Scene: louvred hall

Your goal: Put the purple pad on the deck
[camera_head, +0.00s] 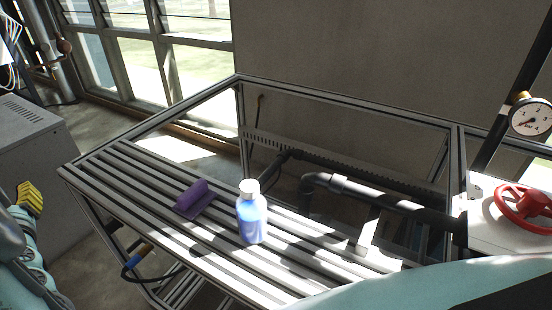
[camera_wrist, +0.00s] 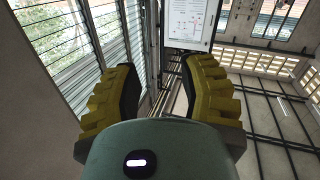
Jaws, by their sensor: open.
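The purple pad (camera_head: 190,205) lies on the slatted top of a metal frame in the head view, left of the middle, with one part raised. I take this slatted top to be the deck (camera_head: 305,255). My gripper (camera_wrist: 158,88) is open and empty in the wrist view, with its yellow ribbed fingers spread apart. A yellow finger of it also shows at the left edge of the head view, apart from the pad and the frame. The wrist view shows neither the pad nor the deck.
A blue bottle with a white cap (camera_head: 252,215) stands upright on the slats just right of the pad. Dark pipes (camera_head: 380,195) run behind the slats. A red valve wheel (camera_head: 524,208) and a gauge (camera_head: 531,117) are at right. A grey cabinet (camera_head: 35,140) stands at left.

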